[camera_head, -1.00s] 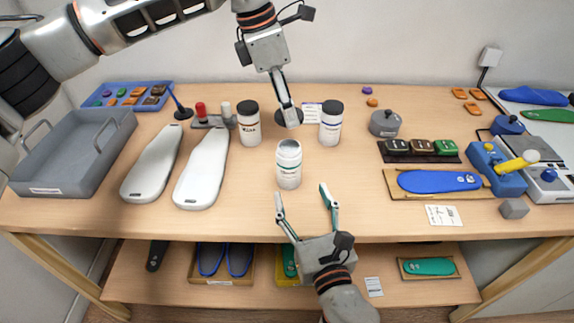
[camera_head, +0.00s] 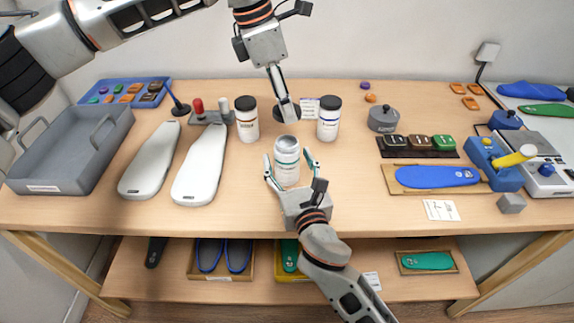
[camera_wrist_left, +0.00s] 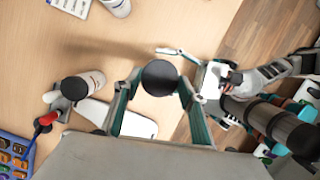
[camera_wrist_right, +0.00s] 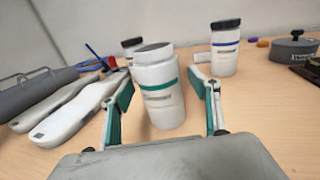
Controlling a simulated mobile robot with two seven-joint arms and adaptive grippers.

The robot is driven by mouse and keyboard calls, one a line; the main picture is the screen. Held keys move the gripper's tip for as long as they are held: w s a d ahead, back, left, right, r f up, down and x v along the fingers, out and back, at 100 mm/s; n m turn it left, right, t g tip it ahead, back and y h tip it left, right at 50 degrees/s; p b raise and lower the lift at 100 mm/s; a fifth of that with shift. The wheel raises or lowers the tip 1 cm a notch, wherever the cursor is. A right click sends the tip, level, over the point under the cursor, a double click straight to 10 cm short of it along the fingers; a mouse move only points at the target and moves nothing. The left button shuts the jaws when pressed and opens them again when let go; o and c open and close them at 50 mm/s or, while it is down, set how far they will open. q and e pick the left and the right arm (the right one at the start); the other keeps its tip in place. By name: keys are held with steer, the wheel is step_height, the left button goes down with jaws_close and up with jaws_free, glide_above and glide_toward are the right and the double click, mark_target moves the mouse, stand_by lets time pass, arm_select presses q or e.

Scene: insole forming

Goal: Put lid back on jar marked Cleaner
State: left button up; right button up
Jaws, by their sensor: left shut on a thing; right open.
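The open white jar (camera_head: 287,163) with a green band stands upright on the table, without a lid; its label is too small to read. My left gripper (camera_head: 283,108) is shut on a round black lid (camera_wrist_left: 160,77) and holds it behind and above the jar in the head view. In the left wrist view the lid sits between the two fingertips. My right gripper (camera_head: 289,158) is open, with a finger on either side of the jar. In the right wrist view the jar (camera_wrist_right: 158,95) stands between the fingers; contact is not clear.
Two white jars with black lids stand behind, one left (camera_head: 247,128) and one right (camera_head: 328,128). White shoe lasts (camera_head: 202,168) lie to the left. A blue insole on a board (camera_head: 437,177) and a grey lidded pot (camera_head: 383,120) are to the right. The front table strip is mostly clear.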

steer(key=shift+w+a, duration=0.15)
steer(key=shift+w, duration=0.5)
steer(key=shift+c, duration=0.3)
steer(key=c, duration=1.6)
arm_select(q)
glide_above(289, 145)
steer(key=a, duration=0.1)
steer(key=shift+s+f, duration=0.1)
steer(key=shift+f, duration=2.4)
arm_select(e)
steer(key=shift+c, duration=0.2)
arm_select(q)
steer(key=shift+f, duration=0.1)
steer(key=shift+f, duration=0.8)
steer(key=shift+f, duration=0.6)
arm_select(e)
jaws_close()
